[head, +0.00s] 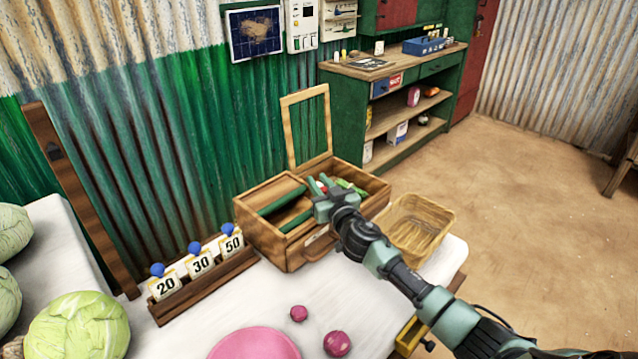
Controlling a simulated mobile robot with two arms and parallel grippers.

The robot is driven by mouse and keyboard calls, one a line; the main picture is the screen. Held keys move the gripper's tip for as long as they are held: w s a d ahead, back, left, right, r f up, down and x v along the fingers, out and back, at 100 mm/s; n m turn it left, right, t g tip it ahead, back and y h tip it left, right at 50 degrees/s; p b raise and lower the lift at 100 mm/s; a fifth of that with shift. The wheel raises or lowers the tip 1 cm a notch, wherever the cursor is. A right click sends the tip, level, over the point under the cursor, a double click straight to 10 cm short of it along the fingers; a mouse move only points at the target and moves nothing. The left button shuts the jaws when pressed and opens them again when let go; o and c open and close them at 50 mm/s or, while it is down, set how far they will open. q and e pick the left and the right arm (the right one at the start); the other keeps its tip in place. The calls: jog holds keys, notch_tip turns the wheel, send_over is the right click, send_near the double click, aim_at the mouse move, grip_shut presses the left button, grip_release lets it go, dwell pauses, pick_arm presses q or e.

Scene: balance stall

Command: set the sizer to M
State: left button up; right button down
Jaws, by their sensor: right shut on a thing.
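A wooden box (262,238) with a raised frame lid (284,125) stands on the white table. Dark green strips show in its left part, and small green and red items show in its right part. A pale label (316,236) is on its front; I cannot read it. My right gripper (322,190) reaches in from the lower right over the middle of the box. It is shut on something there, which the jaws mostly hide. No size letter M can be made out, and I cannot tell for sure which part is the sizer. My left gripper is out of view.
A wooden rack (205,290) with cards 20, 30 and 50 stands left of the box. A tan basket (420,225) sits at its right. Cabbages (80,325), a pink plate (255,345) and two pink balls (337,343) are in front. A green shelf (345,115) stands behind.

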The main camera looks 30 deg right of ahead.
jog(key=shift+w+a+b, duration=0.2)
jog(key=shift+w+b, duration=0.2)
jog(key=shift+w, duration=0.2)
jog(key=shift+w+a, duration=0.2)
jog(key=shift+w, duration=0.25)
jog(key=c, duration=1.2)
grip_release()
jog(key=shift+s, duration=0.1)
jog(key=s, duration=0.7)
jog(key=shift+s+a, duration=0.2)
jog(key=shift+s, duration=0.2)
jog(key=shift+r, duration=0.1)
